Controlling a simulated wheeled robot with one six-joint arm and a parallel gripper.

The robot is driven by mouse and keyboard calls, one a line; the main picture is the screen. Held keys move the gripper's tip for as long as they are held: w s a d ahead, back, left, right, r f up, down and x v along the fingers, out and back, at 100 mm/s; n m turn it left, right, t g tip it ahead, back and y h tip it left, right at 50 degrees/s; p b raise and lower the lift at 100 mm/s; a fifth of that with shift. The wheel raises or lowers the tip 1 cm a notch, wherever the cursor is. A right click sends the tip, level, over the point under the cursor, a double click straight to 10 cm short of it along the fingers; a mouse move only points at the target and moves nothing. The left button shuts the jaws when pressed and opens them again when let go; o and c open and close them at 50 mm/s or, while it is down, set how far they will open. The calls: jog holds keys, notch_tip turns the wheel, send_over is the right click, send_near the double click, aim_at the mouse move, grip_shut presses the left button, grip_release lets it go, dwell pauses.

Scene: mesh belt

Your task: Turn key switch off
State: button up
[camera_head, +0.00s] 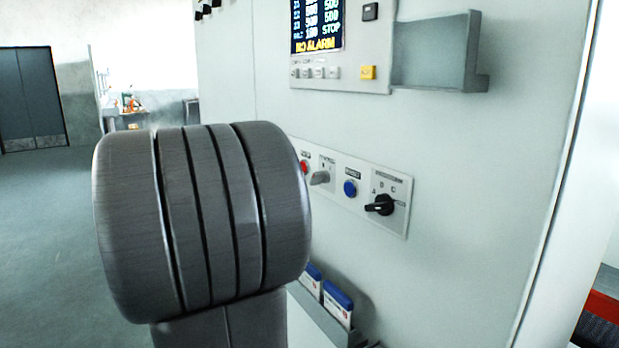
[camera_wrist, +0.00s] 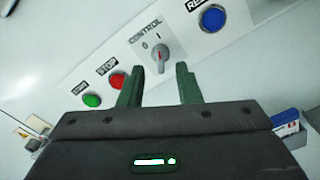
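The key switch (camera_wrist: 160,56) is a grey turning piece on a plate marked CONTROL, with 0 and I above it. It also shows in the head view (camera_head: 320,178), just right of my dark arm link. In the wrist view, the piece points up, with a red mark near the I. My gripper (camera_wrist: 158,84) has two green fingers spread apart with nothing between them. The switch is just beyond the fingertips, roughly centred between them. The gripper is hidden behind my arm in the head view.
A red STOP button (camera_wrist: 116,80) and a green button (camera_wrist: 92,100) sit left of the switch. A blue button (camera_wrist: 212,19) and a black selector (camera_head: 381,205) are to its right. A holder with booklets (camera_head: 337,302) hangs below. A shelf (camera_head: 440,55) juts out above.

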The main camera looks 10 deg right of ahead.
aim_at(312, 178)
jog(key=shift+x, duration=2.55)
grip_shut()
